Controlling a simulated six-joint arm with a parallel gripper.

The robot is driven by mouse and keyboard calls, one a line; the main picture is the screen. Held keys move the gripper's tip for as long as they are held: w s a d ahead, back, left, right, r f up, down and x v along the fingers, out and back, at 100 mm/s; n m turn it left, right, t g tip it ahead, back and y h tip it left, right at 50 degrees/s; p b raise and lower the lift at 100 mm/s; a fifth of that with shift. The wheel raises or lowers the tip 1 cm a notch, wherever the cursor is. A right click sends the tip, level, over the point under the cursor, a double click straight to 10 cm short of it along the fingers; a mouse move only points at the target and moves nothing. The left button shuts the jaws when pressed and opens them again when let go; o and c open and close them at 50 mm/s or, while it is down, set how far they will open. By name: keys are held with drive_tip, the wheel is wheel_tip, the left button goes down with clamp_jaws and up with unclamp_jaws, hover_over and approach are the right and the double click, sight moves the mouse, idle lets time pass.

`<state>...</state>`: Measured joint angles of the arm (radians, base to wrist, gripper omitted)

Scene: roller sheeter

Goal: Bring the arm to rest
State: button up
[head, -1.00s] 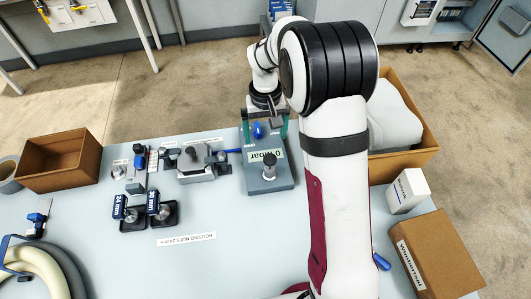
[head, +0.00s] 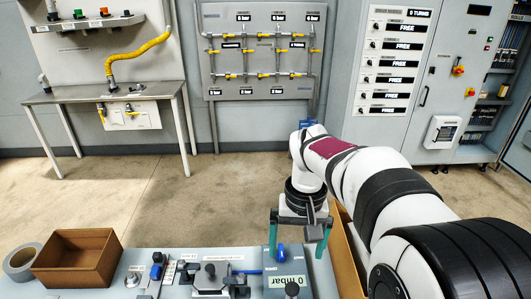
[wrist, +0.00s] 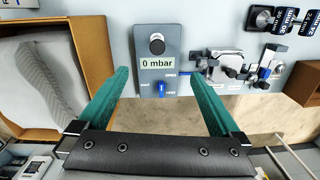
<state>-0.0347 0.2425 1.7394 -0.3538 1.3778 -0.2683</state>
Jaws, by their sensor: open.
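My gripper (head: 299,250) has two green fingers spread wide, with nothing between them. In the head view it hangs at the back of the grey gauge box (head: 271,264), above the bench. The wrist view shows the box (wrist: 172,88) beyond and between the open fingers, apart from them. My arm reaches in from the lower right of the head view.
A brown box (head: 75,262) and a tape roll (head: 20,262) are at the bench's left. A clamp fixture (wrist: 228,66) stands beside the gauge box. A carton with grey padding (wrist: 35,85) is on the box's other side. Open floor (head: 220,195) lies behind the bench.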

drive_tip(key=s+a+f+m+y, duration=0.1)
drive_tip(key=s+m, duration=0.3)
drive_tip(key=s, duration=2)
drive_tip(key=shift+a+f, duration=0.25)
drive_tip(key=shift+f, duration=0.1)
